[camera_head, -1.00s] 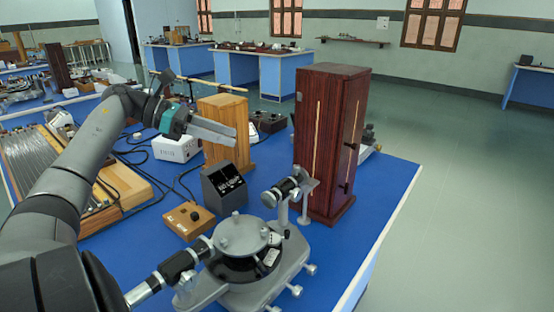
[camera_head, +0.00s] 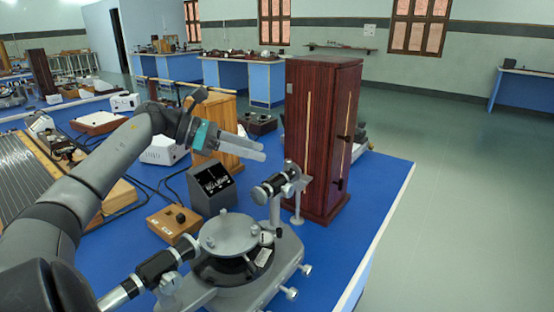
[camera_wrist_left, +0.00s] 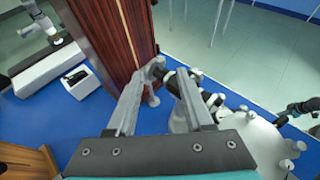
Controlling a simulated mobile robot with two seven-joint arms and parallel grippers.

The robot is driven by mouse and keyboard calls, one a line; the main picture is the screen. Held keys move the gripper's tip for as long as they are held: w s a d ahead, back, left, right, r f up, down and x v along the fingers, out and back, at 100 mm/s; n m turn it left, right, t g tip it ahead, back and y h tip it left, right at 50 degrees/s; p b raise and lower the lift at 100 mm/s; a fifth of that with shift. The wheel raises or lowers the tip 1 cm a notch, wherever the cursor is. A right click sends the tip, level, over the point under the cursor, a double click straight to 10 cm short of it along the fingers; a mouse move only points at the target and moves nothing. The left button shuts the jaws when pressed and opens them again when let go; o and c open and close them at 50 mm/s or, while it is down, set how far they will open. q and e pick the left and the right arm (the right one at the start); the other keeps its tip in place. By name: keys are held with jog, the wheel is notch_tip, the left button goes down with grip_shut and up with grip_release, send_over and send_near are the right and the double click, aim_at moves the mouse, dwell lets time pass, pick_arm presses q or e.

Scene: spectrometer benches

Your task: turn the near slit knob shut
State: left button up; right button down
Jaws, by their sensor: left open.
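The grey spectrometer (camera_head: 236,264) stands on the blue bench. Its dark collimator tube (camera_head: 272,188) points at the tall red-brown wooden cabinet, with a grey slit plate (camera_head: 303,186) at that end. The slit knob itself is too small to make out for certain. My left gripper (camera_head: 260,151) is open and empty, above and left of the slit end in the head view. In the left wrist view, its two fingers (camera_wrist_left: 160,74) are spread apart, with the slit end (camera_wrist_left: 156,68) showing between and beyond them. My right gripper is not in view.
The tall cabinet (camera_head: 306,120) stands close behind the slit end. A dark display box (camera_head: 211,187), a small wooden knob box (camera_head: 174,223) and a pale wooden box (camera_head: 216,117) stand left of it. Cables lie on the bench (camera_head: 357,232); its right strip is clear.

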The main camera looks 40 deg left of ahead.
aim_at(287, 160)
pick_arm(q)
jog(key=shift+x, duration=3.1)
grip_shut()
